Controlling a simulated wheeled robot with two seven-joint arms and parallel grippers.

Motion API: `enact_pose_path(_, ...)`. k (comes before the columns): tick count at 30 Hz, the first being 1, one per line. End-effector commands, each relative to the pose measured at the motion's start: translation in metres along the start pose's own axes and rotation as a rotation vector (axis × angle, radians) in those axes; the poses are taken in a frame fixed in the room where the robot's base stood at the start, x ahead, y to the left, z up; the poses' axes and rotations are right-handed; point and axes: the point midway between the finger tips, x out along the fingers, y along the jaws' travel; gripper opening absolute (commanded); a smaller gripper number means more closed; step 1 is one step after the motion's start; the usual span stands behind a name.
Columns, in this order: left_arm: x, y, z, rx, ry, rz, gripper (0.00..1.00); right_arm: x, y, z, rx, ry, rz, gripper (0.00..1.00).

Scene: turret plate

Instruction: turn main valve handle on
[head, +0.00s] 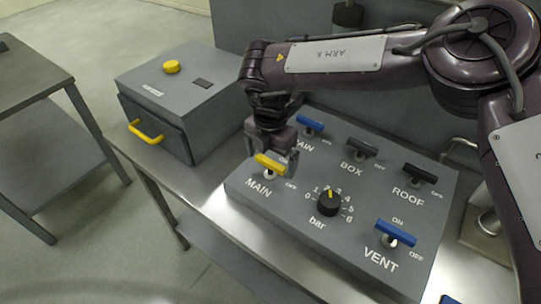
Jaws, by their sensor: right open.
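The main valve handle (270,164) is a yellow bar on the grey turret plate (300,205), above the MAIN label. Its right end lies toward the OFF mark, and the ON mark is partly hidden by my gripper. My right gripper (268,160) comes down from above at the yellow handle, with its open fingers around or just beside it. I cannot tell whether they touch it. My left gripper is not in view.
A grey box (180,90) with a yellow button stands left.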

Motion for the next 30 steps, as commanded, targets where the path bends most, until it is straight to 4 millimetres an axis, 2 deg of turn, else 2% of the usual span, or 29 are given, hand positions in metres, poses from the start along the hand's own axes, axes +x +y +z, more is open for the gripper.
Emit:
enact_pose_path(1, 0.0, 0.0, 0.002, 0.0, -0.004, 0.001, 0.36, 0.0, 0.0, 0.0, 0.0, 0.0, 0.0, 0.98)
enact_pose_path(11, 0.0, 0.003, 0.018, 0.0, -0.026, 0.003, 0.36, 0.0, 0.0, 0.0, 0.0, 0.0, 0.0, 0.55)
enact_pose_path(20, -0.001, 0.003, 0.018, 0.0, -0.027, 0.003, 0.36, -0.001, 0.0, 0.0, -0.035, 0.001, 0.0, 0.54)
enact_pose_path(30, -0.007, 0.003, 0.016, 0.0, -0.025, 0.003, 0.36, -0.002, 0.0, 0.0, -0.251, 0.002, 0.002, 0.54)
